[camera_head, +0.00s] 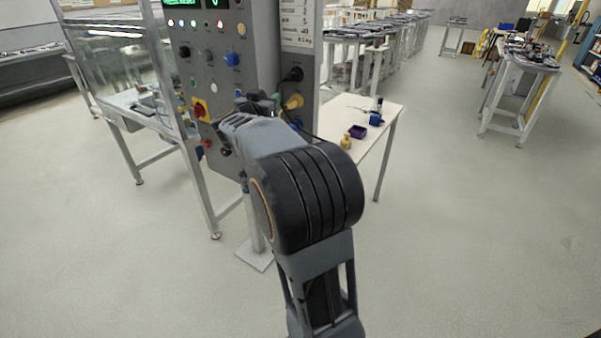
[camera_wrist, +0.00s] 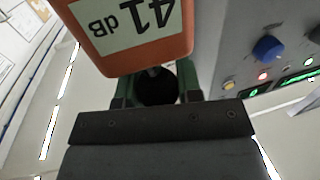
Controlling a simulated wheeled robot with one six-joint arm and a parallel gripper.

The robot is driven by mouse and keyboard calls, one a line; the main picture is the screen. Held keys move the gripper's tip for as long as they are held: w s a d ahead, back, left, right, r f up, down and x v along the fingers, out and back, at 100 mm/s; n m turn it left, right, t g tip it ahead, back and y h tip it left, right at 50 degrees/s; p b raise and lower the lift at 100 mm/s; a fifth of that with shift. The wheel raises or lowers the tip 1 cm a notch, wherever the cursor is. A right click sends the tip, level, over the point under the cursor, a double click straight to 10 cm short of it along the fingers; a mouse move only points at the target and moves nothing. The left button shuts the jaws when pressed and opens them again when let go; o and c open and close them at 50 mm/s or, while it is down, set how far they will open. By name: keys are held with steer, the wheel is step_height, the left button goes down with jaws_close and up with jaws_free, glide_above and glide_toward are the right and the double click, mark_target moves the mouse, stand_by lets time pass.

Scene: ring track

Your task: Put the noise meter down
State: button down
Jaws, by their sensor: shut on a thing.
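The noise meter (camera_wrist: 130,35) is an orange-red device with a pale display reading 41 dB, upside down in the wrist view. It fills the top of that view and is cut off by the frame edge. My gripper (camera_wrist: 157,88) has green fingers on either side below the meter and is shut on it. A dark round part shows between the fingers. In the head view my own arm hides most of the gripper and I cannot make out the meter. The arm reaches toward the grey control panel (camera_head: 222,65).
The panel carries knobs, lamps and a yellow-red switch (camera_head: 200,108). Right of it stands a pale table (camera_head: 375,150) with a purple bin (camera_head: 357,131), a yellow item (camera_head: 346,142) and a blue item (camera_head: 376,119). A glass-walled bench (camera_head: 125,60) stands left.

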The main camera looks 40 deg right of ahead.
steer(key=s+d+f+b, duration=0.3)
steer(key=d+f, duration=0.2)
steer(key=d, duration=0.1)
steer(key=s+d+f+b, duration=0.3)
steer(key=d+f+b, duration=0.1)
steer(key=d+f, duration=0.2)
steer(key=shift+s+d+b, duration=0.3)
steer(key=shift+s+d, duration=0.1)
steer(key=shift+d, duration=0.1)
steer(key=shift+f, duration=0.2)
steer(key=c, duration=0.8)
jaws_free()
steer(key=shift+r, duration=0.1)
